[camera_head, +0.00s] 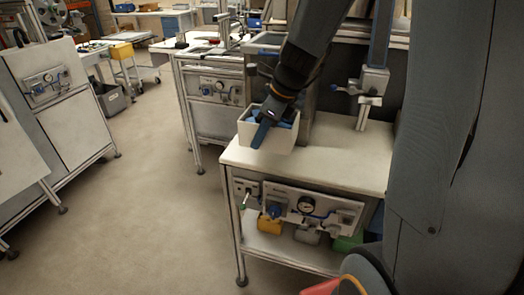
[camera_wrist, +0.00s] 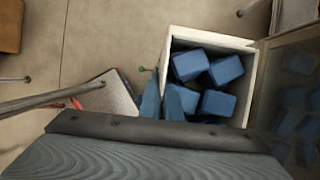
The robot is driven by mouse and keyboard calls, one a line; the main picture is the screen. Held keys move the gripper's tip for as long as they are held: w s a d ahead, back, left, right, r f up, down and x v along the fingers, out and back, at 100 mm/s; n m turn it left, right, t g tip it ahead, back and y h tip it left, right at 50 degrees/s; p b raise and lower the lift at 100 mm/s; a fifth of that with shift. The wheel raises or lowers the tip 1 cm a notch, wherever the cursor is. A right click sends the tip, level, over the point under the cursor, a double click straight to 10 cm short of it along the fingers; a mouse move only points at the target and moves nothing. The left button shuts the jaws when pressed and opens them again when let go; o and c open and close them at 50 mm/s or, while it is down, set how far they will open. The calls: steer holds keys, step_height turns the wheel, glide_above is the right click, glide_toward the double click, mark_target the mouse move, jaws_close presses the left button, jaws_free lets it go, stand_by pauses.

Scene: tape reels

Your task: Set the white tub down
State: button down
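The white tub (camera_head: 281,140) is upright at the back left corner of the workbench top (camera_head: 320,166) in the head view. It holds several blue blocks (camera_wrist: 189,65). My gripper (camera_head: 262,132) reaches down to the tub from above. In the wrist view the tub's rim (camera_wrist: 215,37) shows at the right, and my gripper's fingers (camera_wrist: 163,99) lie on either side of its left wall, gripping it. I cannot tell whether the tub's base touches the bench top or hangs just above it.
A dark upright panel (camera_wrist: 292,90) stands close to the tub's right side. A post with a clamp (camera_head: 372,82) rises from the bench's back. The bench top is clear in front and to the right. Open floor (camera_head: 135,200) lies to the left.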

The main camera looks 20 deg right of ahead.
steer(key=shift+w+d, duration=0.65)
steer(key=shift+w, duration=0.2)
step_height(320, 180, down, 2)
steer(key=shift+f, duration=0.15)
steer(key=shift+w+f+p, duration=0.15)
steer(key=shift+f+p, duration=0.45)
steer(key=shift+f, duration=1.75)
steer(key=shift+f, duration=0.2)
steer(key=c, duration=2)
jaws_free()
